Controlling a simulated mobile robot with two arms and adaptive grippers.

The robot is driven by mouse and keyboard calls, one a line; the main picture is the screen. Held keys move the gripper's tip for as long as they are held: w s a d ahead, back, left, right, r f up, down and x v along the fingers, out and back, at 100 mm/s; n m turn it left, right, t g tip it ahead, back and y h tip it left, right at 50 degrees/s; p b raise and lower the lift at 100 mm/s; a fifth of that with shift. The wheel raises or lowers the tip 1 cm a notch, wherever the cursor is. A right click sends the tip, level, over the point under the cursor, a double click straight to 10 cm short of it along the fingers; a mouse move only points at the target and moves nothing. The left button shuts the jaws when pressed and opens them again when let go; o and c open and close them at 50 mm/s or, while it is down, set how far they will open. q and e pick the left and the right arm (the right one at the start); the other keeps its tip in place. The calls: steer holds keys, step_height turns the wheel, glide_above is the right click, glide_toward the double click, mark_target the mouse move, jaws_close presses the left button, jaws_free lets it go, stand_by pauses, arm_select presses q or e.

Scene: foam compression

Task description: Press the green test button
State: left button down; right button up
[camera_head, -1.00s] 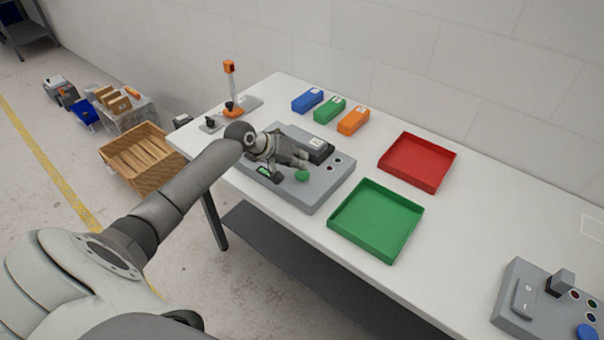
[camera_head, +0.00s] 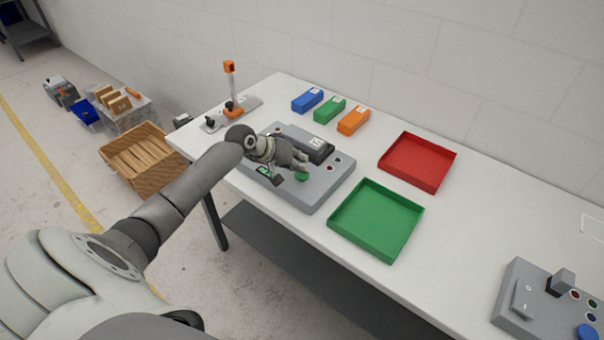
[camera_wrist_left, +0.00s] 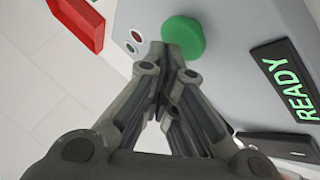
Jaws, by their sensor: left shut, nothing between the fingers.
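The green test button (camera_head: 301,177) sits near the front edge of the grey test machine (camera_head: 318,195). It shows as a large green disc (camera_wrist_left: 184,36) at the top of the left wrist view. My left gripper (camera_head: 303,168) is shut and empty over the machine. In the left wrist view its fingertips (camera_wrist_left: 166,48) lie at the button's lower left edge; I cannot tell whether they touch it. The machine's display (camera_wrist_left: 290,82) reads READY in green. My right gripper is not in view.
A green tray (camera_head: 377,222) and a red tray (camera_head: 417,162) stand right of the machine. Blue (camera_head: 307,99), green (camera_head: 330,109) and orange (camera_head: 353,120) blocks lie behind it. A grey control box (camera_head: 548,303) is at the right. White table is clear between.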

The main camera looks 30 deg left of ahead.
arm_select(q)
steer(key=shift+f, duration=0.5)
stand_by(0.4)
steer(key=shift+r+p, duration=0.85)
steer(key=shift+r, duration=0.1)
step_height(320, 180, up, 5)
steer(key=p, duration=0.5)
steer(key=shift+r, duration=0.1)
stand_by(0.5)
